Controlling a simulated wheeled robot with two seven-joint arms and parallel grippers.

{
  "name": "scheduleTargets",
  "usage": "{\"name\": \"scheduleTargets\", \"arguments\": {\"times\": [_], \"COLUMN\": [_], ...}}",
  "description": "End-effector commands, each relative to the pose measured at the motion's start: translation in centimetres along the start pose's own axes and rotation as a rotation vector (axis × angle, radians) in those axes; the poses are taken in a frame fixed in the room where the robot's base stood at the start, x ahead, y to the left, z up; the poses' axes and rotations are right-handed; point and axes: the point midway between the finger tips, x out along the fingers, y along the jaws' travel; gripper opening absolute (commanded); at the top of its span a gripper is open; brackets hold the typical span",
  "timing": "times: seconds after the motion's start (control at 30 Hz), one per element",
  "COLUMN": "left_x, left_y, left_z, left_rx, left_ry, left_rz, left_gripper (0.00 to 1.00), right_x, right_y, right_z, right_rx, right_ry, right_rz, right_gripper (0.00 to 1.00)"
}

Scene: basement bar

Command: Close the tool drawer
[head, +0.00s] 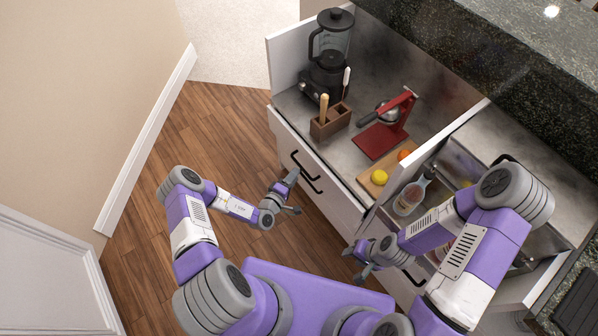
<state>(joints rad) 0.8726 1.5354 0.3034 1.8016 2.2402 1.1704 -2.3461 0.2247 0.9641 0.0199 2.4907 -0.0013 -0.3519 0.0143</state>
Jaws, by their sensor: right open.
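The white counter unit has drawer fronts with black handles (307,172) on its left part. On its right, a recessed grey compartment (460,163) with white edges lies partly behind my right arm; I cannot tell whether it is an open drawer. I cannot make out for certain which drawer is the tool drawer, nor any tools. My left gripper (293,195) has its fingers spread, empty, in front of the left drawer fronts; contact cannot be told. My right gripper (354,262) is open and empty by the front of the right part, near its lower handle.
The worktop holds a black blender (328,60), a brown wooden holder (330,121), a red press (385,130) and a cutting board with a lemon (379,177) and an orange fruit. Wooden floor (220,130) is clear at left.

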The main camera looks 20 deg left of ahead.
Motion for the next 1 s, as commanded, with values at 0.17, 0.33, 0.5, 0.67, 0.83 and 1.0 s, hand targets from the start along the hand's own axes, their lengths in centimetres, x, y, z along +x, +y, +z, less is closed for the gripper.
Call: {"name": "scheduleTargets", "arguments": {"times": [0.17, 0.33, 0.5, 0.67, 0.83, 1.0], "left_x": [2.8, 4.2, 4.5, 4.4, 4.4, 4.4], "left_y": [-0.3, -0.2, 0.0, 0.0, 0.0, 0.0], "left_z": [0.1, 0.1, 0.1, 0.1, 0.1, 0.1], "left_rx": [0.000, 0.000, -0.001, -0.001, -0.001, -0.001], "left_ry": [-0.001, -0.003, -0.004, -0.004, -0.004, -0.004], "left_rz": [0.001, -0.001, -0.001, -0.001, -0.001, -0.001], "left_gripper": [0.38, 0.38, 0.38, 0.33, 0.07, 0.00], "right_x": [1.5, 2.0, 2.0, 1.9, 1.9, 1.9], "right_y": [0.6, 0.7, 0.7, 0.7, 0.7, 0.7], "right_z": [-0.1, -0.1, -0.1, -0.1, -0.1, -0.1], "right_rx": [0.000, 0.000, 0.000, 0.000, 0.000, 0.000], "right_ry": [0.000, 0.000, 0.000, 0.000, 0.000, 0.000], "right_rz": [0.000, 0.000, 0.000, 0.000, 0.000, 0.000], "right_gripper": [0.45, 0.45, 0.45, 0.45, 0.45, 0.45]}}
